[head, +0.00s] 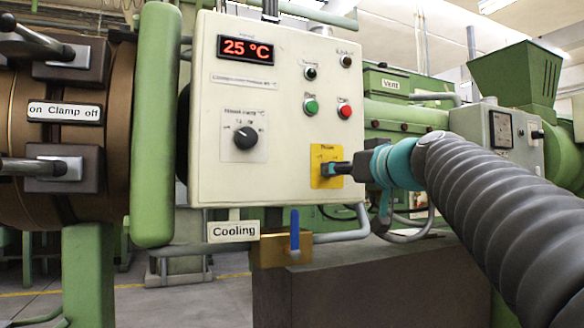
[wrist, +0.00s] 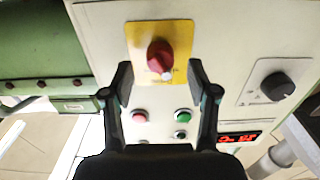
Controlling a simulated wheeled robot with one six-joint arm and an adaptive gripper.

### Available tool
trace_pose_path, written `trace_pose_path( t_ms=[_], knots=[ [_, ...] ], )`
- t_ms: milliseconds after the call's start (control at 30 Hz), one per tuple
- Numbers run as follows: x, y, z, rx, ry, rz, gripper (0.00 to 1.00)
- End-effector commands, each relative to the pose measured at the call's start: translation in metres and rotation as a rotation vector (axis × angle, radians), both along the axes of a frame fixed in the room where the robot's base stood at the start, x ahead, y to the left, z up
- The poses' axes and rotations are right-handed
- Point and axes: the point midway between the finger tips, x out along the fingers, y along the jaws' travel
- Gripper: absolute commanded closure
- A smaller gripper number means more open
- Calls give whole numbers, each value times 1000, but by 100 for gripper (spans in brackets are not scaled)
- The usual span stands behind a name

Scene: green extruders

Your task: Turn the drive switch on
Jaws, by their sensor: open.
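The drive switch is a red rotary knob (wrist: 160,56) on a yellow plate (wrist: 139,32), seen at the top middle of the wrist view. In the head view the yellow plate (head: 326,154) is at the lower right of the white control panel (head: 215,150), and my gripper hides the knob there. My gripper (wrist: 158,73) is open and empty, its two fingertips left and right of the knob's lower end in the wrist view, with visible gaps. In the head view my gripper (head: 334,170) is right at the plate; contact cannot be told.
The panel also has a dark dial (head: 245,138), a green button (head: 310,106), a red button (head: 344,111) and a display reading 25 °C (head: 247,49). Below it is a blue valve handle (head: 295,230) by a "Cooling" label (head: 233,231). Clamp levers (head: 35,38) stand at left.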

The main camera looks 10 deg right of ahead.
Motion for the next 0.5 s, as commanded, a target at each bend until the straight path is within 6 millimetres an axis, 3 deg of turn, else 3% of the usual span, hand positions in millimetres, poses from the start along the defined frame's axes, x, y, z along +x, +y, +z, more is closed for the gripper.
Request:
trace_pose_path(
  t_ms=[200, 500],
  knots=[
    [21, 7, 1, 0, 0, 1, 41],
    [26, 8, 0, 0, 0, 0, 41]
  ],
)
